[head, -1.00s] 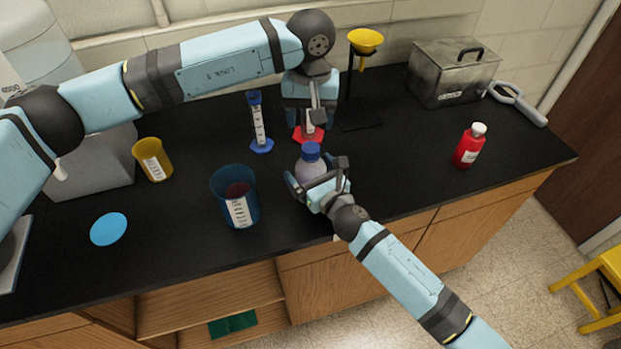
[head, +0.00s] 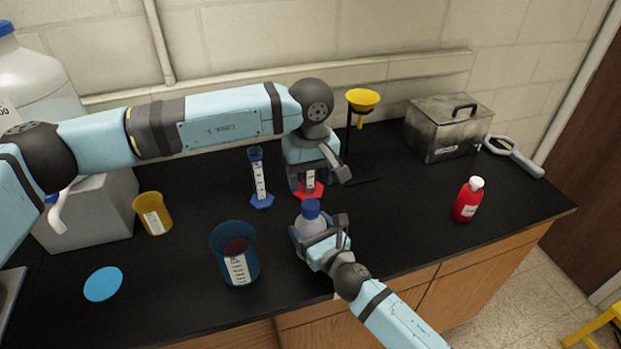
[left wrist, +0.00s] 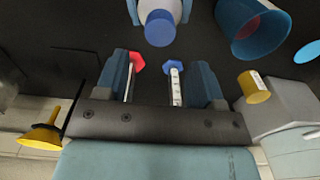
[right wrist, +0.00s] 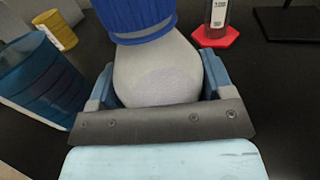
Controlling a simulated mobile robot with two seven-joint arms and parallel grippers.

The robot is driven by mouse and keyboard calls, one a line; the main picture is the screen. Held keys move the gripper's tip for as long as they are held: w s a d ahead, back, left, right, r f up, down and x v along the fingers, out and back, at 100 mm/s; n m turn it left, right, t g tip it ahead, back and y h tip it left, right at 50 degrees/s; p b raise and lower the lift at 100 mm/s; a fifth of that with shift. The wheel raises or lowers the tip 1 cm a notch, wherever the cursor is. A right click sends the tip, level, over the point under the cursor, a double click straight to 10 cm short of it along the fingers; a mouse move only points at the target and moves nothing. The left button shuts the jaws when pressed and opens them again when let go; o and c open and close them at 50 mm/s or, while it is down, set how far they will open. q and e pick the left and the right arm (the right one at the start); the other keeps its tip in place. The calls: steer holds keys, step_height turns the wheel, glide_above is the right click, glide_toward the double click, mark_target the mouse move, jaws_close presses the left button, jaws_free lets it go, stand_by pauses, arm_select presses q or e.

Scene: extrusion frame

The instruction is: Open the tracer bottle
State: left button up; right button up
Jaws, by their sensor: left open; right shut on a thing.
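The tracer bottle, pale with a blue screw cap (head: 310,209), stands upright near the counter's front edge. My right gripper (head: 322,238) is shut around its body from the front. The right wrist view shows the pale body (right wrist: 158,72) between the fingers and the blue cap (right wrist: 138,18) still on top. My left gripper (head: 318,172) is open and empty, just behind the bottle and apart from it. In the left wrist view the cap (left wrist: 160,28) lies beyond the open fingers (left wrist: 163,78), not between them.
A red-based cylinder (head: 309,190) is partly hidden by my left gripper; a blue-based cylinder (head: 261,180) stands left of it. A blue beaker (head: 235,255) is close left of the bottle. A yellow funnel stand (head: 362,102) is behind. A red bottle (head: 467,202) stands right, with clear counter between.

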mark_target(310, 204)
arm_select(q)
step_height(310, 204, down, 8)
steer(key=shift+r, duration=0.25)
steer(key=c, duration=0.9)
steer(key=shift+c, duration=0.2)
